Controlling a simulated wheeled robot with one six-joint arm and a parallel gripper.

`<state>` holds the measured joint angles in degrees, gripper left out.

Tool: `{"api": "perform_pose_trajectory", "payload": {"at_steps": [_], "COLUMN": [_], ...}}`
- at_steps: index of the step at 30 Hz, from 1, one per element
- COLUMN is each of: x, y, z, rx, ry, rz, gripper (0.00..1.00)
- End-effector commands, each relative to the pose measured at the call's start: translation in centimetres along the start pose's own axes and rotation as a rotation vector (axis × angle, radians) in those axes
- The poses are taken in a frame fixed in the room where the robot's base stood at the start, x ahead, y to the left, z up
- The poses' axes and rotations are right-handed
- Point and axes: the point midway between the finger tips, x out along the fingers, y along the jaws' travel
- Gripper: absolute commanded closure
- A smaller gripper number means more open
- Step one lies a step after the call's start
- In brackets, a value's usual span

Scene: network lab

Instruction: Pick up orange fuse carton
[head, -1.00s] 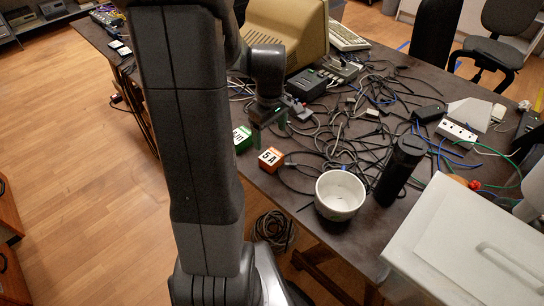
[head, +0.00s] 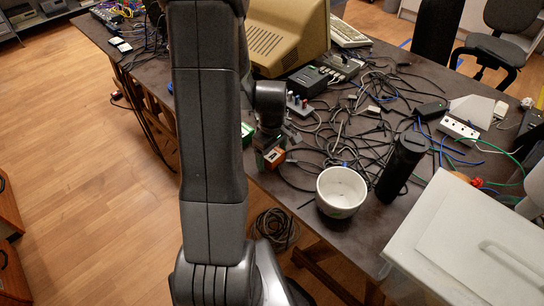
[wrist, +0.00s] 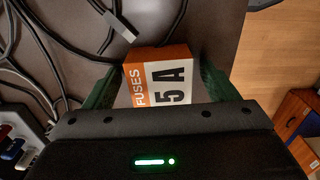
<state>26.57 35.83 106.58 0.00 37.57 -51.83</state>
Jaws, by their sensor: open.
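The orange fuse carton (head: 274,158) sits on the dark table near its front edge. In the wrist view the carton (wrist: 158,78) shows an orange top edge and a white face marked "FUSES 5 A". My gripper (head: 270,157) is open and low at the carton. In the wrist view its green fingers (wrist: 155,88) stand on either side of the carton, with the carton between them. Whether the fingers touch it I cannot tell.
A white bowl (head: 341,191) and a black bottle (head: 402,165) stand to the right. Tangled cables (head: 345,130) cover the table behind and beside the carton. A beige monitor (head: 286,36) stands farther back. The table's front edge is close.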

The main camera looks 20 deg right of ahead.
Motion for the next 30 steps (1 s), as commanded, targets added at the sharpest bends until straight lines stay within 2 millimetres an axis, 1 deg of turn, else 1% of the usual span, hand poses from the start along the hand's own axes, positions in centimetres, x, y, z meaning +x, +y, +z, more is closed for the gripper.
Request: {"api": "perform_pose_trajectory", "payload": {"at_steps": [2, 3, 5, 9, 10, 11, 17, 20, 23, 30], "x": [0.0, 0.0, 0.0, -0.1, -0.1, -0.1, -0.1, -0.6, -1.7, -6.3], "y": [0.0, 0.0, 0.0, 0.0, 0.0, 0.0, 0.0, 0.0, 0.1, 0.1], "z": [0.0, 0.0, 0.0, 0.0, 0.0, 0.0, 0.0, 0.0, -0.1, -0.1], "rx": [0.000, 0.000, 0.000, 0.000, 0.000, 0.000, 0.000, 0.000, 0.000, 0.000], "ry": [0.000, 0.000, 0.000, 0.000, 0.000, 0.000, 0.000, 0.001, 0.002, 0.004], "rz": [0.000, 0.000, 0.000, 0.000, 0.000, 0.000, 0.000, 0.001, 0.003, 0.005], "gripper": [0.20, 0.22, 0.34, 0.61, 0.67, 0.71, 0.71, 0.71, 0.71, 0.71]}}
